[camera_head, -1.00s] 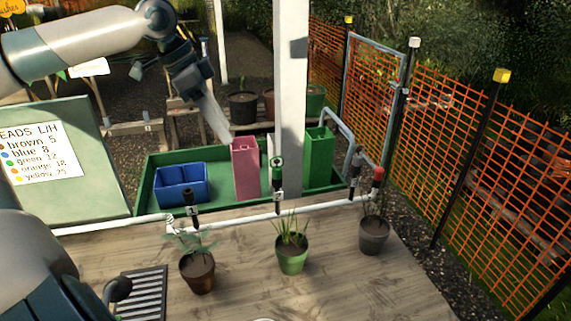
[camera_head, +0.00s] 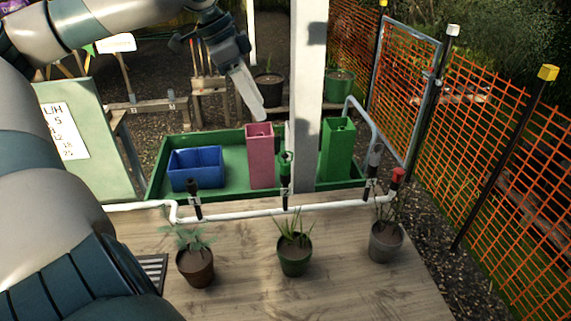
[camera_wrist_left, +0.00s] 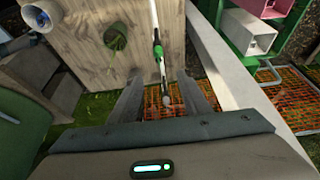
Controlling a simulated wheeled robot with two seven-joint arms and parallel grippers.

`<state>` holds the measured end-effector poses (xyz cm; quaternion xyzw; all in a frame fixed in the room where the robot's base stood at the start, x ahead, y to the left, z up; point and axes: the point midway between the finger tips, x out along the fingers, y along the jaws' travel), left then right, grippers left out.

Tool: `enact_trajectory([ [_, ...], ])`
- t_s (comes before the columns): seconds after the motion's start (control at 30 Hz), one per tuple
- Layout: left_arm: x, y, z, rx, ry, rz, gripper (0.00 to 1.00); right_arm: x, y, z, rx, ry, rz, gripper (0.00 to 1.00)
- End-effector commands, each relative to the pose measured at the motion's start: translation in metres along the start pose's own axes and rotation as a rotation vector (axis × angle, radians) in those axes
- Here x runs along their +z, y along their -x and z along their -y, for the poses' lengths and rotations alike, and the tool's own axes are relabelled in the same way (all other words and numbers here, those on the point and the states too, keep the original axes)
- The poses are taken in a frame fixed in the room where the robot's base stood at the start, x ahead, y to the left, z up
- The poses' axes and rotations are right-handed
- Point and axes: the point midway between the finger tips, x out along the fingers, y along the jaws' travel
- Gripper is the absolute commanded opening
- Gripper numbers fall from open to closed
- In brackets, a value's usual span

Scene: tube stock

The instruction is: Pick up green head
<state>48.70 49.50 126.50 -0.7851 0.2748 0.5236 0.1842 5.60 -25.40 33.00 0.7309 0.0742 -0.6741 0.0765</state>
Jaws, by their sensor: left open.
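The green head (camera_head: 286,160) sits upright on a dark riser of the white pipe, in front of the pink box and beside the white post in the head view. In the left wrist view the green head (camera_wrist_left: 158,50) shows small, beyond the fingers and roughly between them. My left gripper (camera_head: 260,112) is above the back of the pink box in the head picture, apart from the green head. In the left wrist view its two fingers (camera_wrist_left: 163,98) are spread with nothing held between them. My right gripper is not in view.
A white post (camera_head: 306,90) stands close to the green head. The pink box (camera_head: 260,157), blue bin (camera_head: 196,168) and green box (camera_head: 338,150) stand in a green tray (camera_head: 160,172). Black (camera_head: 193,187) and red (camera_head: 397,176) heads stand along the pipe (camera_head: 245,213). Potted plants stand in front.

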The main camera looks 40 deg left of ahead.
Motion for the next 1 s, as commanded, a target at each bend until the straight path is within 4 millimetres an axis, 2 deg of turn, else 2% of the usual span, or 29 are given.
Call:
enact_trajectory([
  [0.3, 0.001, -0.035, -0.001, 0.003, 0.0, 0.004, 0.43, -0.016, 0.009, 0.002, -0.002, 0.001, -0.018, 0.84],
  [0.6, 0.001, -0.074, -0.001, 0.003, 0.001, 0.004, 0.43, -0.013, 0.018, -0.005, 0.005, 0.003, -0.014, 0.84],
  [1.0, 0.001, -0.113, -0.001, 0.001, 0.0, 0.004, 0.43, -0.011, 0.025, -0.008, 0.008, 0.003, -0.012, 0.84],
])
